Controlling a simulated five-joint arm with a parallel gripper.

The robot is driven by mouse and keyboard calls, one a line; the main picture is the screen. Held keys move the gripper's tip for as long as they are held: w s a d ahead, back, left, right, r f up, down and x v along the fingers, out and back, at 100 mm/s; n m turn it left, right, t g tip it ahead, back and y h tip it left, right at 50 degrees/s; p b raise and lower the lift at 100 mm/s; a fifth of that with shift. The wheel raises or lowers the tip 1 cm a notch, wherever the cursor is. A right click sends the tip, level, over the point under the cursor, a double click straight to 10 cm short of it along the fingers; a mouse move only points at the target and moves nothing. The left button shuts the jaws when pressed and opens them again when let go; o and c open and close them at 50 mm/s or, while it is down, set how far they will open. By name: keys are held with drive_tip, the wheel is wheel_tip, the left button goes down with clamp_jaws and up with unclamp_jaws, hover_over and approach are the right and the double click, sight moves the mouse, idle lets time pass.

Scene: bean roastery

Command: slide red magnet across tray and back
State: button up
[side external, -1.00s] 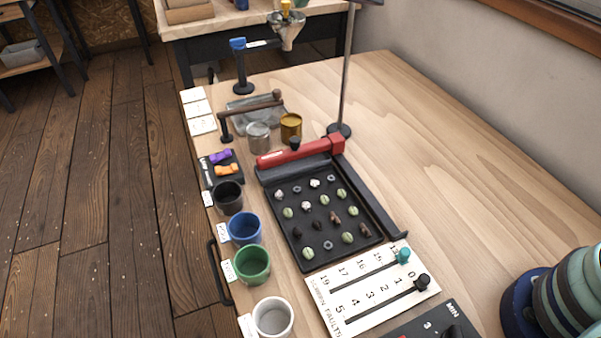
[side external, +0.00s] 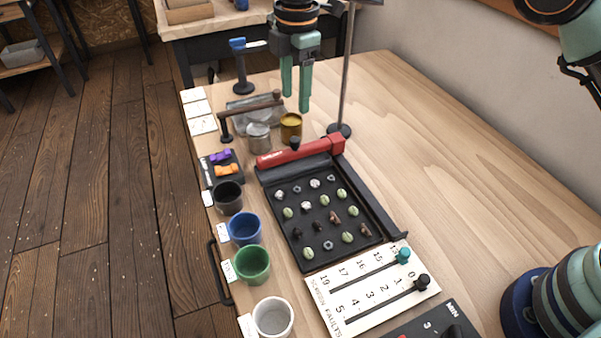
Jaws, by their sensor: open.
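Several green beans, dark beans and small metal nuts lie spread over the tray floor. My gripper (side external: 296,98) points down with two green fingers, parted and empty. In the picture it is above the magnet, beyond the tray's far end and apart from the magnet.
A tall metal post (side external: 347,75) stands close to the right of my gripper. A gold tin (side external: 291,127) and a grey tin (side external: 258,136) stand beyond the magnet. Cups, including a blue cup (side external: 245,229), line the left edge. The table (side external: 440,170) is clear at right.

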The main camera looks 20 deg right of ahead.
sight(295, 139)
drive_tip(key=f, duration=1)
drive_tip(key=shift+w+f, duration=0.2)
drive_tip(key=shift+f, duration=0.1)
clamp_jaws()
drive_tip(key=shift+r, duration=0.1)
idle(0.9)
